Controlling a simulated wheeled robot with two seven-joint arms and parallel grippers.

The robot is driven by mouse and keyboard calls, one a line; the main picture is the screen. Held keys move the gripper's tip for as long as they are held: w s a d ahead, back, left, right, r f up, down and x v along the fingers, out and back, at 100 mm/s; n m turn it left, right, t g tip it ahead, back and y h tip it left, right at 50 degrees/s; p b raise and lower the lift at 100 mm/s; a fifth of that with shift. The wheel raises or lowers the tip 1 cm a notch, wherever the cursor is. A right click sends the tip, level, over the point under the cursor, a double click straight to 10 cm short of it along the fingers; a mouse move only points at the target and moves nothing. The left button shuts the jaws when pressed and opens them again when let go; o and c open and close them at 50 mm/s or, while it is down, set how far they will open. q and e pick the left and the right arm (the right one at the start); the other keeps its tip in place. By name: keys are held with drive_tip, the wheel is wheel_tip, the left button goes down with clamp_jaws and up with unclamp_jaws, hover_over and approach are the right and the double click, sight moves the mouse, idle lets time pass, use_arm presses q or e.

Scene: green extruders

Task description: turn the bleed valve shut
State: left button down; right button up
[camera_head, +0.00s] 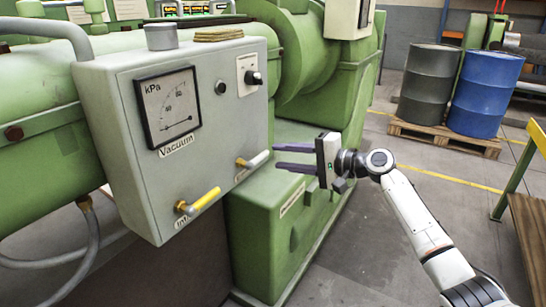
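A grey control box (225,130) on the green machine carries two small valves. One has a yellow lever (205,201) near the lower middle of the box, slanting up to the right. The other has a pale, cream-coloured lever (256,159) near the right edge. A gap seems to remain between fingertips and lever. My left gripper is not in view.
The box also has a kPa gauge (168,105) labelled Vacuum, a black knob (253,78), and a round tin (161,37) on top. A green machine block (270,215) lies below the gripper. Drums (485,92) on a pallet (445,137) stand behind; grey floor is clear.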

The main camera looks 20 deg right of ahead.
drive_tip(key=v, duration=0.5)
drive_tip(key=shift+s+d, duration=0.1)
drive_tip(key=shift+s, duration=0.2)
drive_tip(key=s+a+f+n+g+h, duration=0.1)
drive_tip(key=s+a+f+n+h, duration=0.3)
drive_tip(key=f, duration=0.6)
drive_tip(key=s+a+f+g+y, duration=0.1)
drive_tip(key=s+f, duration=0.5)
drive_tip(key=f, duration=0.4)
drive_tip(key=s+a+f+n+g+h, duration=0.1)
drive_tip(key=s+a+f+h, duration=0.2)
drive_tip(key=f, duration=0.7)
drive_tip(key=s+a+f+n, duration=0.2)
drive_tip(key=s, duration=0.5)
drive_tip(key=s+a+f+n, duration=0.2)
drive_tip(key=s+f+n, duration=0.1)
drive_tip(key=s, duration=0.5)
drive_tip(key=s+a+f+n+g+h, duration=0.1)
drive_tip(key=s+a+f+n, duration=0.1)
drive_tip(key=s, duration=0.5)
drive_tip(key=shift+s+a+f+n, duration=0.4)
drive_tip(key=shift+a+f, duration=0.1)
drive_tip(key=shift+f, duration=0.25)
drive_tip(key=shift+d, duration=0.1)
